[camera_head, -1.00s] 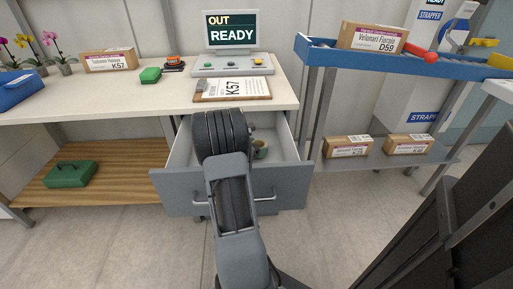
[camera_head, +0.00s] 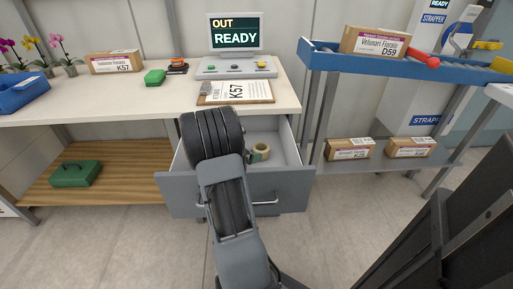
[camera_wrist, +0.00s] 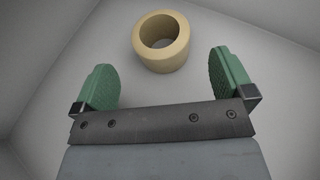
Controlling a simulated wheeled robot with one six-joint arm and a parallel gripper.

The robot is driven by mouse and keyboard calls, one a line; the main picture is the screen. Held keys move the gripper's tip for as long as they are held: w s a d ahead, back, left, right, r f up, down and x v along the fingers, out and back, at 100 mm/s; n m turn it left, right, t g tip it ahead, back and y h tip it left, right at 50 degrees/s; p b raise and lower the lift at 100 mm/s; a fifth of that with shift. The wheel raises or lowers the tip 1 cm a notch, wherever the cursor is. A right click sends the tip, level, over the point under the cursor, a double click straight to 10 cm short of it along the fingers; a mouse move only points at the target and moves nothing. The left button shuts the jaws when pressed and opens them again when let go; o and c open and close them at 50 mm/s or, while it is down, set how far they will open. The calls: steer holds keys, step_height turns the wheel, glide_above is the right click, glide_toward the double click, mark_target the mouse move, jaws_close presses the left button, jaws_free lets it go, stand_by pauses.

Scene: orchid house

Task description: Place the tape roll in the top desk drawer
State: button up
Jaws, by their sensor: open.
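The tape roll (camera_head: 261,150) is a tan ring inside the open top desk drawer (camera_head: 292,148). In the wrist view the tape roll (camera_wrist: 161,41) lies on the pale drawer floor (camera_wrist: 150,88), its hole showing, apart from both fingers. My gripper (camera_wrist: 170,80) is open and empty, its two green pads apart, with the roll just beyond and between the fingertips. In the head view my arm covers the left part of the drawer, and a green fingertip shows close beside the roll.
A blue roller shelf (camera_head: 400,62) with a carton (camera_head: 373,41) stands to the right. Drawer walls surround my gripper.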

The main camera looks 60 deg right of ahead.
steer(key=shift+p+v, duration=0.6)
steer(key=shift+v, duration=2.55)
